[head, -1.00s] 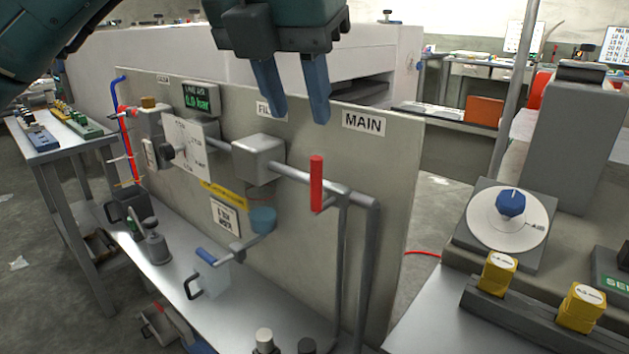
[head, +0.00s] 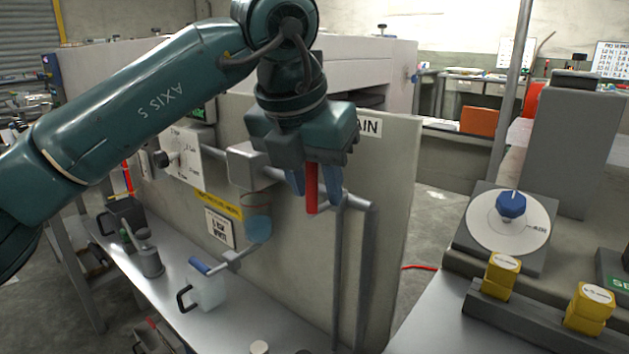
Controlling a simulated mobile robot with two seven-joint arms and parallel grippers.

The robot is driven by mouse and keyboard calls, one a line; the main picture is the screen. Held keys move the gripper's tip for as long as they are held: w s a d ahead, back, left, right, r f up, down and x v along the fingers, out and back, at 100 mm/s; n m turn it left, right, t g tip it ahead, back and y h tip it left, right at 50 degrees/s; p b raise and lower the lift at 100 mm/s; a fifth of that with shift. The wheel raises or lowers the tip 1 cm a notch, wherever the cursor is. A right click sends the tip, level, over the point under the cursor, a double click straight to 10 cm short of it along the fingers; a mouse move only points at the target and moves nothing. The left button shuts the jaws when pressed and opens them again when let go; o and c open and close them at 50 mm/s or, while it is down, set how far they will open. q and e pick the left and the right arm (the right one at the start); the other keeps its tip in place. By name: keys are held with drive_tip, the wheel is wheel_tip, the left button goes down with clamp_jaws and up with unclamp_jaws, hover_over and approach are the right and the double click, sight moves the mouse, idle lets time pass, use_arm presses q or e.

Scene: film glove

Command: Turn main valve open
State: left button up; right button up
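The main valve's red lever handle (head: 312,189) hangs upright on the grey pipe in front of the panel, below the partly covered MAIN label (head: 368,125). My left gripper (head: 315,186) points down at the handle, with its blue fingers showing on either side of it. The fingers look apart, with a gap at the left of the handle; whether either touches it I cannot tell. The handle's top is close under the gripper body. My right gripper is not in view.
The grey panel (head: 388,210) carries pipes, a grey box (head: 247,165) and a white dial plate (head: 187,157) near my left arm. At right are a blue-knobbed dial (head: 511,205) and yellow blocks (head: 502,274).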

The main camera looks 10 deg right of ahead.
use_arm(q)
drive_tip(key=shift+c, duration=0.3)
clamp_jaws()
drive_tip(key=shift+w, duration=0.1)
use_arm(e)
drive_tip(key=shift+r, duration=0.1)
use_arm(q)
drive_tip(key=shift+a+r+g+h+p, duration=0.1)
drive_tip(key=shift+g+h+p, duration=0.2)
drive_tip(key=g+h+p, duration=0.1)
drive_tip(key=w+g+h+p, duration=0.1)
drive_tip(key=a+n+g+p, duration=0.1)
drive_tip(key=shift+w+f+h, duration=0.2)
drive_tip(key=shift+f+h, duration=0.05)
drive_tip(key=shift+h, duration=0.15)
drive_tip(key=shift+w+a+f+g+h+p, duration=0.15)
drive_tip(key=shift+w+f+g+h+p, duration=0.05)
drive_tip(key=shift+g+h+p, duration=0.4)
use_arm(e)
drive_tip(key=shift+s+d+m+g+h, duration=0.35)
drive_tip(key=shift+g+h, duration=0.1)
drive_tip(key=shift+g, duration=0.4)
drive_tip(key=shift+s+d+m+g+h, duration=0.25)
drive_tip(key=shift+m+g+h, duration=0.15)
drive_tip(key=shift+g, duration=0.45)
